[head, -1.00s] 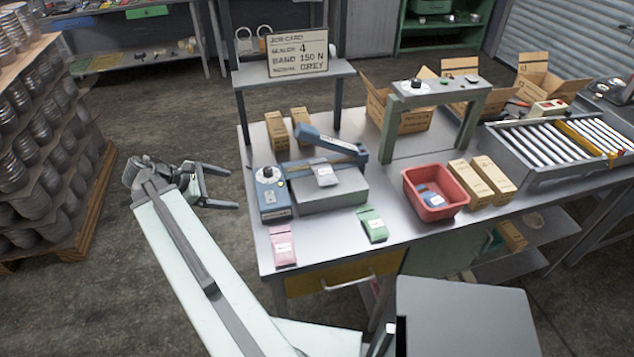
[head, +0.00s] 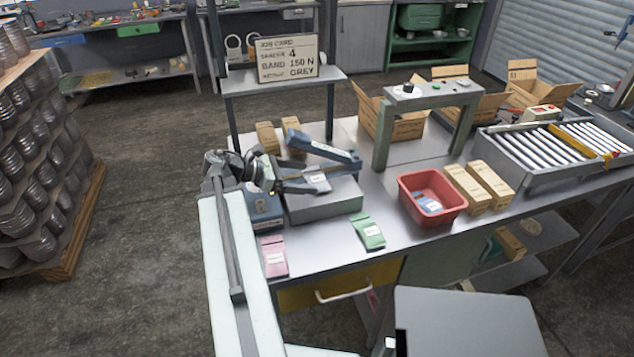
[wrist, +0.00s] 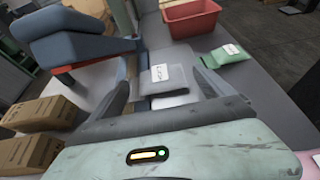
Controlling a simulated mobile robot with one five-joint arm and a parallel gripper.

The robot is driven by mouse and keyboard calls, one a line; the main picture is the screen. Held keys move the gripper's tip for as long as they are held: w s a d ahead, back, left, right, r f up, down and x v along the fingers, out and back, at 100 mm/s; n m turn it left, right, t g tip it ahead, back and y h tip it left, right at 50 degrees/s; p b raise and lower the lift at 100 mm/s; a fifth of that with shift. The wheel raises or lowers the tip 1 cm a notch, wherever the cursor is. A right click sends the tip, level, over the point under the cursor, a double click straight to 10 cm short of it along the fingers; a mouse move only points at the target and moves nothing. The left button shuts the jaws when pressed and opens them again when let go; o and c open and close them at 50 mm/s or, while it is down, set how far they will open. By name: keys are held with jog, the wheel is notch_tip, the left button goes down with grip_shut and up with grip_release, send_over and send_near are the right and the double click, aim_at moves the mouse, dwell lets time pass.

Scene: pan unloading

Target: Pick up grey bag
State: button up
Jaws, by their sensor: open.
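The grey bag (head: 318,182) with a white label lies on the grey sealer base (head: 330,202), in front of the raised blue sealer arm (head: 322,151). In the wrist view the bag (wrist: 168,80) lies flat, between and ahead of the two fingers. My gripper (head: 301,179) is open, its fingers reaching toward the bag from the left in the head view. In the wrist view the gripper (wrist: 167,92) has one finger on each side of the bag. I cannot tell whether either finger touches it.
A pink bag (head: 273,258) and a green bag (head: 368,233) lie on the bench front. A red bin (head: 433,210) with a blue bag stands to the right. A blue control box (head: 262,208) and brown cartons (head: 267,137) are near my gripper.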

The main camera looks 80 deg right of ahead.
aim_at(315, 179)
jog(key=b+x, duration=0.1)
jog(key=x, duration=0.2)
jog(key=shift+s+d+f, duration=0.1)
jog(key=shift+s+f, duration=0.05)
jog(key=shift+f, duration=0.05)
jog(key=c, duration=1.7)
jog(key=shift+r, duration=0.15)
